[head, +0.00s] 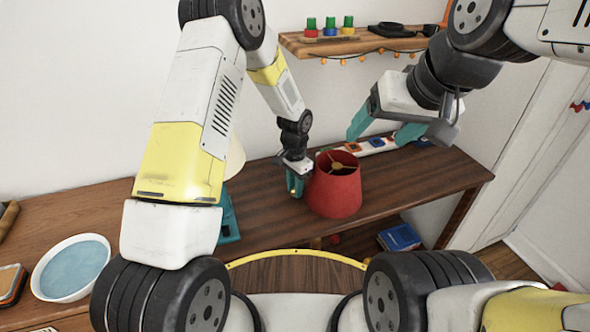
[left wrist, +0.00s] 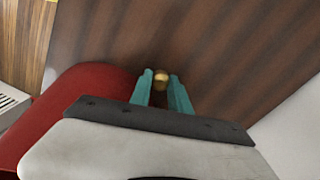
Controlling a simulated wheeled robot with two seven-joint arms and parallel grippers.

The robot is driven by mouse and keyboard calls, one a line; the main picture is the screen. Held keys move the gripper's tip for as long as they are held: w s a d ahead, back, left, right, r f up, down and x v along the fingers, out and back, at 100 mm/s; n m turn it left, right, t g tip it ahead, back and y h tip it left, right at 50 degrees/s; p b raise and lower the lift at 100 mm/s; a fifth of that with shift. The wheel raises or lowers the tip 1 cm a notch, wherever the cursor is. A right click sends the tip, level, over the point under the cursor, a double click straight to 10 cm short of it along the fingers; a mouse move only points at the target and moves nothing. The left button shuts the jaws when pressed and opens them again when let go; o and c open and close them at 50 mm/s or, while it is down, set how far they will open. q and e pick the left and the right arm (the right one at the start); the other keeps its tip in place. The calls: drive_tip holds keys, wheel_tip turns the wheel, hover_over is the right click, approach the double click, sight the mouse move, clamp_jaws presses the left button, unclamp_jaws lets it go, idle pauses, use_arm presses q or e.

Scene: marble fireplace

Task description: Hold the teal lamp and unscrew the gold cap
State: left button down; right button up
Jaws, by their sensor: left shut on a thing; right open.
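The teal lamp (head: 229,222) stands on the wooden table, mostly hidden behind my left arm, with its teal base and part of a cream shade showing. My left gripper (head: 294,187) points down beside the red lampshade (head: 336,187), right of the teal lamp and apart from it. In the left wrist view its teal fingers (left wrist: 162,85) are shut on a small round gold piece that looks like the gold cap (left wrist: 161,76). My right gripper (head: 385,128) is open and empty, above the back of the table.
A strip with coloured squares (head: 367,148) lies behind the red shade. A wall shelf (head: 345,43) with small coloured pots is above. A blue book (head: 400,238) is below the table. The table's right end (head: 450,170) is clear.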

use_arm(q)
drive_tip(key=c, duration=1.2)
unclamp_jaws()
drive_tip(key=shift+f, duration=0.1)
drive_tip(key=shift+c, duration=0.2)
wheel_tip(320, 180, up, 12)
drive_tip(key=s+a+r+n+t+h, duration=0.15)
drive_tip(key=s+a+r, duration=0.25)
drive_tip(key=r, duration=0.4)
drive_tip(key=s+a+r+n+t+y, duration=0.1)
drive_tip(key=s+a+r+n, duration=0.25)
drive_tip(key=r, duration=0.45)
drive_tip(key=s+a+r+n+t+h, duration=0.1)
drive_tip(key=s+a+r+n+t, duration=0.1)
drive_tip(key=s, duration=0.6)
drive_tip(key=s+a+r+n+t, duration=0.1)
drive_tip(key=s+a+r, duration=0.3)
drive_tip(key=s, duration=0.5)
wheel_tip(320, 180, up, 2)
drive_tip(key=shift+a+r+n+t+h, duration=0.15)
drive_tip(key=shift+n+t+h, duration=0.2)
drive_tip(key=shift+n, duration=0.35)
